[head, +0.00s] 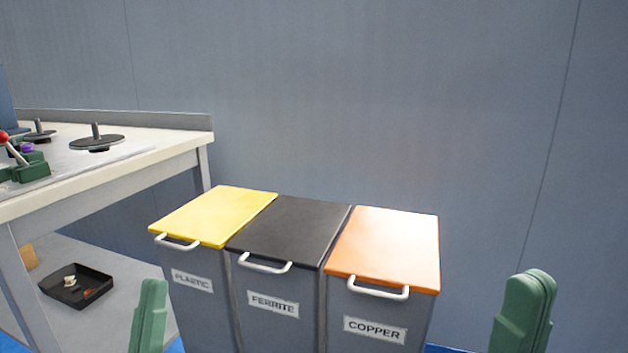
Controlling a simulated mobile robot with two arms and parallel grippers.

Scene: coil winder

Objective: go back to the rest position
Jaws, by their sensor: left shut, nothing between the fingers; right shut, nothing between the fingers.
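My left gripper (149,314) shows as a green shape at the bottom edge, in front of the plastic bin. It is shut and holds nothing. My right gripper (525,310) shows at the bottom right, to the right of the copper bin. It is shut and empty too. Both point upward, apart from the bins, and their lower parts are cut off by the frame edge.
Three grey bins stand side by side with closed lids: yellow plastic (213,215), black ferrite (289,230) and orange copper (384,247). A workbench (180,143) at left carries spool stands (97,142). A black tray (75,286) lies on its lower shelf. A grey wall stands behind.

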